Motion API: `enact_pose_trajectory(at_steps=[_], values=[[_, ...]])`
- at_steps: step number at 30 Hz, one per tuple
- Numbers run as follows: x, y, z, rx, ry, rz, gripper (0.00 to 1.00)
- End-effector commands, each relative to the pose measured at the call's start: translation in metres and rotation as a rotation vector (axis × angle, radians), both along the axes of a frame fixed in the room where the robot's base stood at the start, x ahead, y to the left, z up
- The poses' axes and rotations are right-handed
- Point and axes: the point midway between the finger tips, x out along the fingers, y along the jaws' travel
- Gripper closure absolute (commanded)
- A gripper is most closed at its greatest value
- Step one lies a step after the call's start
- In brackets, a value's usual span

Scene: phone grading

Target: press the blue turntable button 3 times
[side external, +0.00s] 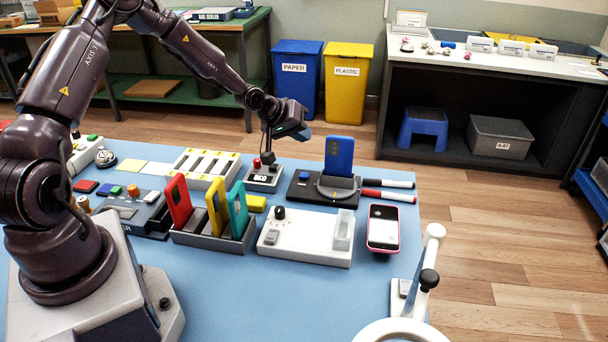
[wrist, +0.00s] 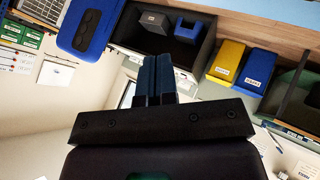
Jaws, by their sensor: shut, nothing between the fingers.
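The turntable (side external: 298,193) is a dark base with a round disc holding an upright blue phone (side external: 339,157). Its small blue button (side external: 304,177) is on the left part of the base, uncovered in the side view. My gripper (side external: 305,134) is above the base, left of the phone, tilted well away from straight down and apart from the button. In the wrist view my dark blue fingers (wrist: 157,75) are together and empty. The blue phone shows close by at upper left (wrist: 92,25); the button is not visible there.
Left of the turntable stands a grey box (side external: 265,180) with a red knob and a display, below my wrist. Pens (side external: 388,189) lie to its right. A rack of coloured phones (side external: 212,235), a white fixture (side external: 305,240) and a pink phone (side external: 383,228) are nearer the camera.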

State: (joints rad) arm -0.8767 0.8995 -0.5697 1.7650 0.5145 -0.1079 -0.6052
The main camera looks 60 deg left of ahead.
Motion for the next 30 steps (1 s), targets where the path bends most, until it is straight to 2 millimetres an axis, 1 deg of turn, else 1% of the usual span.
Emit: enact_pose_trajectory(at_steps=[1,4,12,16,20,30], values=[[0.0,0.0,0.006,0.003,-0.001,0.0,1.0],[-0.001,0.0,0.01,0.003,0.003,0.001,1.0],[-0.001,0.0,0.01,0.001,0.003,0.002,1.0],[0.0,0.0,0.006,0.0,0.003,0.002,1.0],[-0.001,0.0,-0.006,0.0,0.004,0.002,1.0],[-0.001,-0.001,-0.055,0.0,0.005,0.001,1.0]])
